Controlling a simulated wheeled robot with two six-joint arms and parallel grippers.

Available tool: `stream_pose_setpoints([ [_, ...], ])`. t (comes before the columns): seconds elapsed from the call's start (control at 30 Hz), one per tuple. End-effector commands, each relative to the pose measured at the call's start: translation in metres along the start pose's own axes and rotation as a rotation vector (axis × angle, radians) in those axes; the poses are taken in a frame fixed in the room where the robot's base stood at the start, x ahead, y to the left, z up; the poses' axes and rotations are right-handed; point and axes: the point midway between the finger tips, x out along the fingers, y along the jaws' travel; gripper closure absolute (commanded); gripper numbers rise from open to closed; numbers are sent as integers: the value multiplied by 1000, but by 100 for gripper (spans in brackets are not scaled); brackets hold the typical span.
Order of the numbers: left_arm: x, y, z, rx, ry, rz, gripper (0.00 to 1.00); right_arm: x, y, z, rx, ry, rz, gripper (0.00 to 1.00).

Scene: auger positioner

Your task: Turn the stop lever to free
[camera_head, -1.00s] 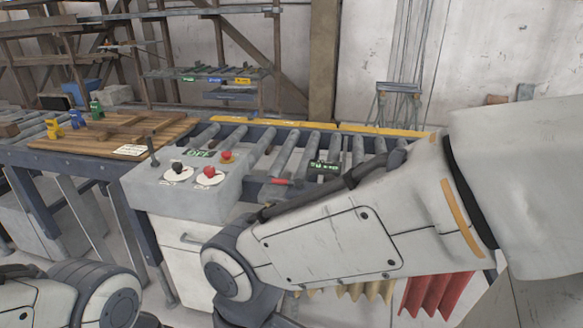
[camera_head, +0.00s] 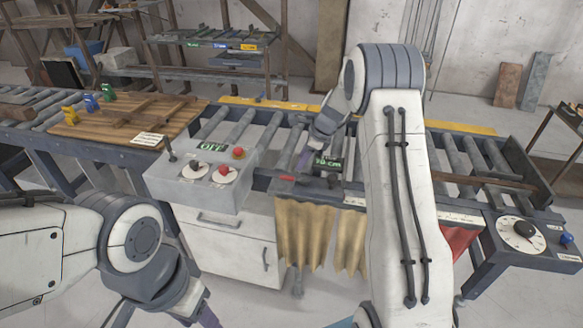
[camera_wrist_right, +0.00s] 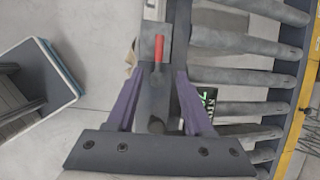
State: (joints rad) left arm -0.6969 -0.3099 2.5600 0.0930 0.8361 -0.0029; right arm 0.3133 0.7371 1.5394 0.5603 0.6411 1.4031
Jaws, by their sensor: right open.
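A small lever with a red handle (camera_head: 285,178), which I take for the stop lever, sits on the front rail of the roller conveyor. In the right wrist view the red handle (camera_wrist_right: 158,62) points along the rail, near the tips of the purple fingers. My right gripper (camera_wrist_right: 160,72) is open, with its fingers apart over the rail and a dark knob (camera_wrist_right: 156,125) showing between them. In the head view the right gripper (camera_head: 304,160) is small and partly hidden by its wrist. I cannot tell whether it touches the lever. My left gripper (camera_head: 207,317) is cut off at the bottom edge.
A green-lettered display (camera_head: 326,162) is beside the right gripper. Rollers (camera_head: 240,128) run behind. A dial (camera_head: 520,230) is at the right end. Curtains (camera_head: 305,235) hang below.

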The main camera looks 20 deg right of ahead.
Motion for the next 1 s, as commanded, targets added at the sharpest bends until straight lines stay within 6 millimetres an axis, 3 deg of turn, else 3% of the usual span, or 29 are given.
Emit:
stream_pose_setpoints([
  [0.5, -29, 2, -2, 5, 0, 0, 50, 85, 2, 1, -5, 1, 4, 48],
  [0.7, -31, 2, -2, 6, 0, 0, 50, 97, 2, 1, -6, 1, 2, 48],
  [0.93, -31, 2, -2, 6, 0, 0, 50, 98, 2, 1, -7, 1, 1, 48],
  [0.97, -31, 2, -2, 6, 0, 0, 50, 98, 2, 1, -7, 1, 2, 52],
  [1.0, -31, 2, -2, 6, 0, 0, 50, 98, 2, 1, -7, 1, 2, 67],
])
